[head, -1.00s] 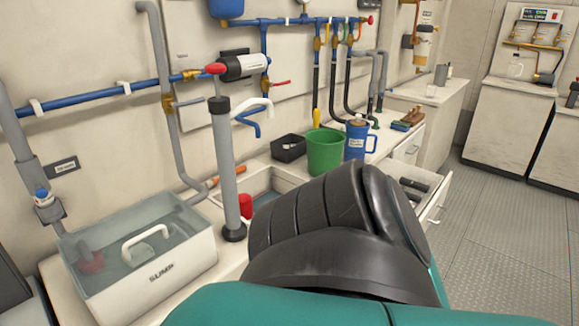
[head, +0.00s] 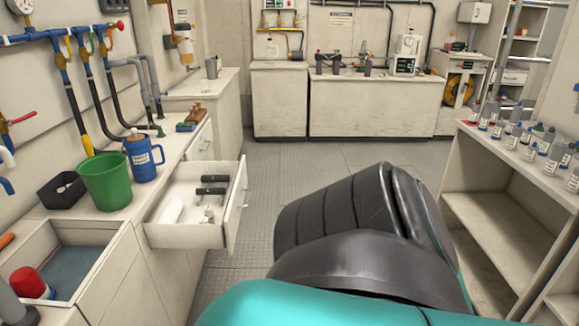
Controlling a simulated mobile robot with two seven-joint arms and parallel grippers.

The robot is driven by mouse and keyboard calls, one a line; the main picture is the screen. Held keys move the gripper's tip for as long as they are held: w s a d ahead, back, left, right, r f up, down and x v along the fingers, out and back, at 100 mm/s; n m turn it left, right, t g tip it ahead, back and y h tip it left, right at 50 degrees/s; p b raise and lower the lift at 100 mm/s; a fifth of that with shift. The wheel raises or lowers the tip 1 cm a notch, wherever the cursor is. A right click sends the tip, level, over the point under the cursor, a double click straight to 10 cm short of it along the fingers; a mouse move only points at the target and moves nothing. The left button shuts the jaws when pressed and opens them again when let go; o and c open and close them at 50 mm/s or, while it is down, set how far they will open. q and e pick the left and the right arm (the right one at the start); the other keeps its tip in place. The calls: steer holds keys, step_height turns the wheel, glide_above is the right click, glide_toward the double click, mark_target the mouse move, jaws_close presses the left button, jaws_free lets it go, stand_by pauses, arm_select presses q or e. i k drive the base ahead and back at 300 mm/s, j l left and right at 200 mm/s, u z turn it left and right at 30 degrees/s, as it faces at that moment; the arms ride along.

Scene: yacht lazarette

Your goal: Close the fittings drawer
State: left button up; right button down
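The fittings drawer (head: 185,236) stands pulled open from the counter at the left of the head view. Its white front (head: 238,205) with a handle faces right, over the floor. Inside lie two black-handled fittings (head: 212,184), a white cylindrical piece (head: 172,211) and some small grey parts. A large black and teal part of my own arm fills the lower middle of the view, to the right of the drawer and apart from it in the picture. Neither of my grippers shows.
A green bucket (head: 107,182), a blue jug (head: 141,158) and a black bin (head: 61,190) stand on the counter. A sink (head: 85,255) is set in front. A shelf unit (head: 505,210) with several bottles stands right. Floor is clear between.

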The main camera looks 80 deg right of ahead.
mark_target(187, 233)
steer(key=z, duration=2.05)
steer(key=i+u, duration=0.2)
steer(key=u, duration=0.25)
steer(key=i+l+u, duration=0.15)
steer(key=u, duration=0.3)
steer(key=i+l+u, duration=0.1)
steer(key=i+l, duration=0.2)
steer(key=i+l+u, duration=0.1)
steer(key=i+l, duration=0.2)
steer(key=l, duration=0.2)
steer(key=i+l+u, duration=0.1)
steer(key=i+l, duration=0.15)
steer(key=l, duration=0.2)
